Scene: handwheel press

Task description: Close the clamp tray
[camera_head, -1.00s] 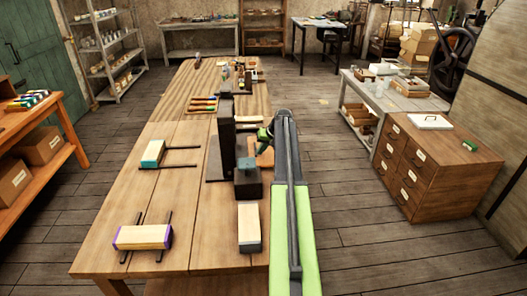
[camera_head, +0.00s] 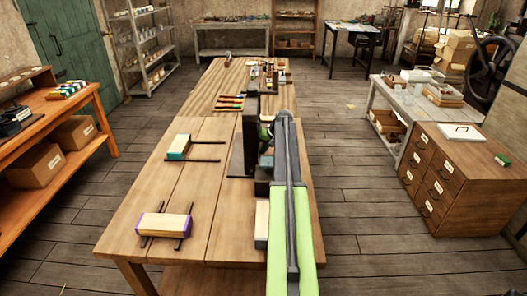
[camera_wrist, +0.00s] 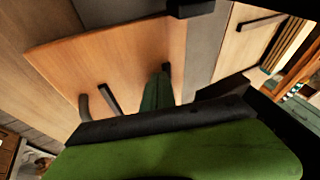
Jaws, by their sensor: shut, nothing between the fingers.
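The dark upright press (camera_head: 250,135) stands near the right edge of the long wooden workbench. In the wrist view, a flat orange-brown wooden panel (camera_wrist: 130,60), seemingly the clamp tray, lies in front of my gripper (camera_wrist: 162,75). Dark bars (camera_wrist: 110,98) stand at its near edge, perhaps a handle. My gripper's narrow dark-green fingers are together with nothing held, and their tip overlaps the panel; I cannot tell whether they touch it. In the head view my gripper (camera_head: 266,133) is at the press's right side, and my arm hides the tray.
A teal-ended block (camera_head: 179,148) and a purple-ended block (camera_head: 164,225), each on dark rods, lie on the bench's left. A pale block (camera_head: 261,222) sits close to my arm. A drawer cabinet (camera_head: 445,190) stands right, with open floor between.

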